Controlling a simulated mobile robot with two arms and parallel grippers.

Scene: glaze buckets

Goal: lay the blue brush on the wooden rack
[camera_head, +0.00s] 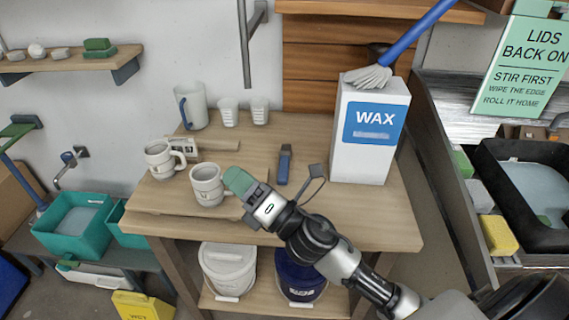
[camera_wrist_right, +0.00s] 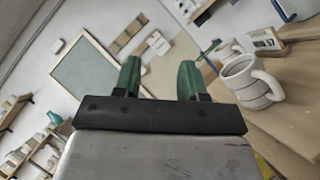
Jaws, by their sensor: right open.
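A small blue brush-like object (camera_head: 284,165) lies on the wooden table, left of the white WAX box. A larger brush with a long blue handle (camera_head: 415,30) and pale bristles (camera_head: 368,76) rests at the top of that box. I cannot tell which is the task's brush. A low wooden board (camera_head: 170,207), possibly the rack, lies at the table's front left. My right gripper (camera_head: 238,181) is over the table's front, beside a mug and apart from both brushes. In the right wrist view its green fingers (camera_wrist_right: 158,78) are open with nothing between them. My left gripper is out of view.
A jug (camera_head: 196,105) and two cups stand behind. The tall WAX box (camera_head: 370,150) blocks the right. Two buckets (camera_head: 228,268) (camera_head: 299,278) stand below.

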